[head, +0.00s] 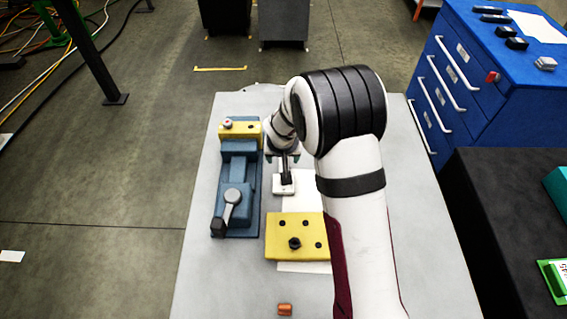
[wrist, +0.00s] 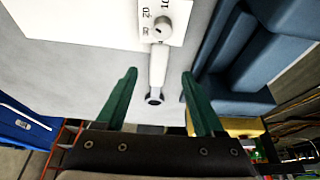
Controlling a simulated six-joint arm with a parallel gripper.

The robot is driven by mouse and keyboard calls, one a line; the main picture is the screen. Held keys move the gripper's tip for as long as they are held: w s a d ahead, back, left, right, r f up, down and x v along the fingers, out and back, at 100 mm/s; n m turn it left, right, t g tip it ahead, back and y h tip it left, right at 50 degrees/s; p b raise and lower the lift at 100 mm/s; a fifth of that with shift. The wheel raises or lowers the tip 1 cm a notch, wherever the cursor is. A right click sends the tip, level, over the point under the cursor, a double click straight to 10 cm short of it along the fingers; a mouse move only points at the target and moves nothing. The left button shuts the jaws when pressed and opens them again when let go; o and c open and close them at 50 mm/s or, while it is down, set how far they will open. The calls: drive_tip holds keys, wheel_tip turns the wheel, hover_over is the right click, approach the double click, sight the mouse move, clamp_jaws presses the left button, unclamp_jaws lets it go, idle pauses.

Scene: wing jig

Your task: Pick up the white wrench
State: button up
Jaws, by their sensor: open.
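My gripper (wrist: 160,72) is open, with one green finger on each side of the handle and a gap on both sides. Nothing is held. In the head view my gripper (head: 283,158) is over the table beside the blue jig; I cannot clearly make out the wrench there.
The blue jig (head: 240,172) stands close on the left, with a grey lever on it. A yellow block (head: 287,226) with dark holes sits nearer on the sheet (head: 300,267). A small orange piece (head: 285,309) lies at the front. A blue drawer cabinet (head: 480,80) stands right.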

drive_tip(key=x, duration=0.5)
drive_tip(key=shift+w+d+f, duration=0.1)
drive_tip(key=shift+w+f, duration=0.05)
drive_tip(key=shift+w, duration=0.25)
clamp_jaws()
idle(0.9)
